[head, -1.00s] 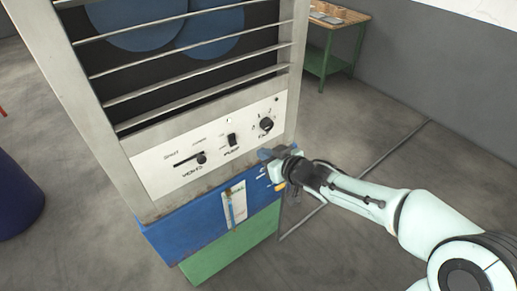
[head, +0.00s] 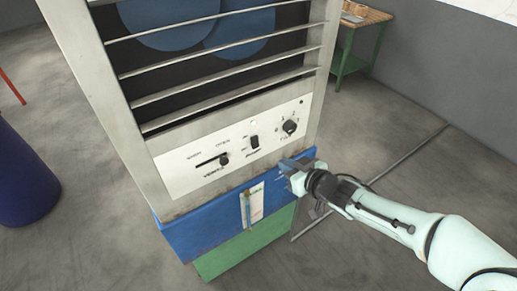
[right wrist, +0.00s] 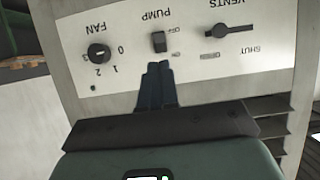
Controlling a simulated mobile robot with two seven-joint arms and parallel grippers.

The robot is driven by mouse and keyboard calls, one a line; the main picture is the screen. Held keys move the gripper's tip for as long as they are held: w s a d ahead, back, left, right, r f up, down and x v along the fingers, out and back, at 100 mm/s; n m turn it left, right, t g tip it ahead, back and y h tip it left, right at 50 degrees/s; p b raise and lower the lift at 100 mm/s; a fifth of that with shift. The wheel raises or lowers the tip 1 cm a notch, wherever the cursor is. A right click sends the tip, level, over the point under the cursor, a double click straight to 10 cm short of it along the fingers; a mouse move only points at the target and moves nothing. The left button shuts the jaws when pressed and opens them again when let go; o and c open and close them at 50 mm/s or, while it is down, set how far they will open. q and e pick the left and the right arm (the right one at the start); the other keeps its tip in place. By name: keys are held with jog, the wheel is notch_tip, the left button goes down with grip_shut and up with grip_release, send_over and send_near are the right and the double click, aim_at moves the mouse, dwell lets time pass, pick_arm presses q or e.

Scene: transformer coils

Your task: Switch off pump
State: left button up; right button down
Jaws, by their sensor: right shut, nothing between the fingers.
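The pump switch (head: 254,142) is a small black rocker in the middle of the white control panel (head: 189,165). In the right wrist view the pump switch (right wrist: 158,41) appears upside down, with "PUMP" above it and small labels beside it. I cannot tell which way the rocker is set. My right gripper (head: 290,163) is in front of the cabinet, below and to the right of the switch in the head view. Its fingers are shut and empty. In the right wrist view the fingertips (right wrist: 160,66) point at the switch, just short of it in the picture; contact is not visible. My left gripper is out of view.
The fan knob (head: 290,127) and vents slider (head: 223,159) flank the switch. Slats (head: 215,75) cover the cabinet above. A blue drum (head: 22,175) stands at left, a green-legged table (head: 355,45) behind.

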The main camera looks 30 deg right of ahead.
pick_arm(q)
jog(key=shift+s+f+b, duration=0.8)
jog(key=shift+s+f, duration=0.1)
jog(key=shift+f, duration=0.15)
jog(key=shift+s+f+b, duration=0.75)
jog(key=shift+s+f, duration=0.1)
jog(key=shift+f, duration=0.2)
pick_arm(e)
send_near(254, 145)
jog(key=f+x, duration=0.1)
jog(key=x, duration=0.6)
jog(key=shift+s+d, duration=0.2)
jog(key=shift+s, duration=0.1)
jog(key=shift+r, duration=0.6)
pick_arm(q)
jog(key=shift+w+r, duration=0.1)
pick_arm(e)
jog(key=shift+w, duration=0.1)
